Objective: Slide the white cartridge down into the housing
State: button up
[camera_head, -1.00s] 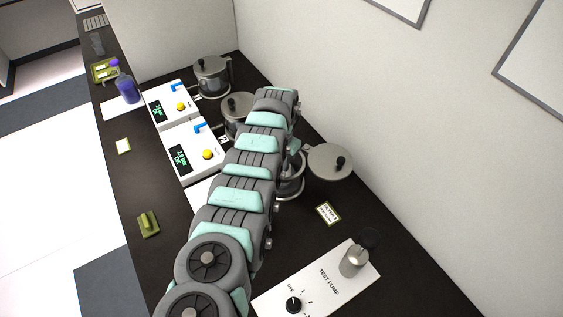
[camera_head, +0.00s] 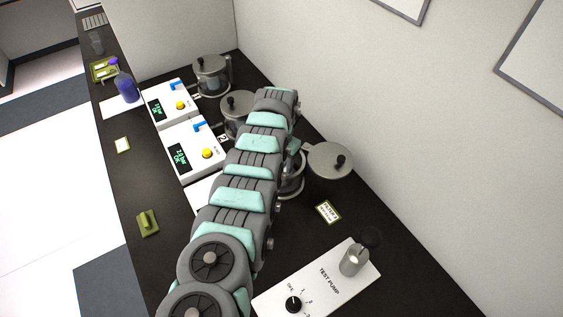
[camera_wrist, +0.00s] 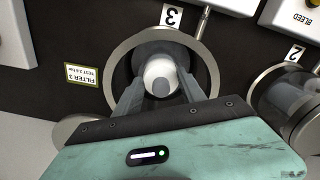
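The white cartridge (camera_wrist: 160,76) shows in the wrist view as a round pale end with grey around it, inside the ring of the housing (camera_wrist: 113,75) by the "3" label. My gripper (camera_wrist: 162,88) reaches into the ring, one finger on each side of the cartridge, and appears shut on it. How deep the cartridge sits cannot be told. In the head view the housing (camera_head: 293,187) is a clear vessel partly behind my arm, with its grey lid (camera_head: 330,160) swung open to the right. My arm hides the cartridge there.
Two lidded housings (camera_head: 211,76) (camera_head: 237,104) stand further back, beside white control boxes (camera_head: 193,146). A test pump panel (camera_head: 322,283) lies in front. A filter label (camera_head: 327,212) lies near the open housing. The wall rises close on the right.

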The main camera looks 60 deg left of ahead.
jog(key=shift+r+p, duration=0.3)
jog(key=shift+r, duration=0.15)
notch_tip(320, 180, up, 10)
jog(key=shift+b, duration=0.35)
jog(key=shift+w+f, duration=0.1)
dwell(0.4)
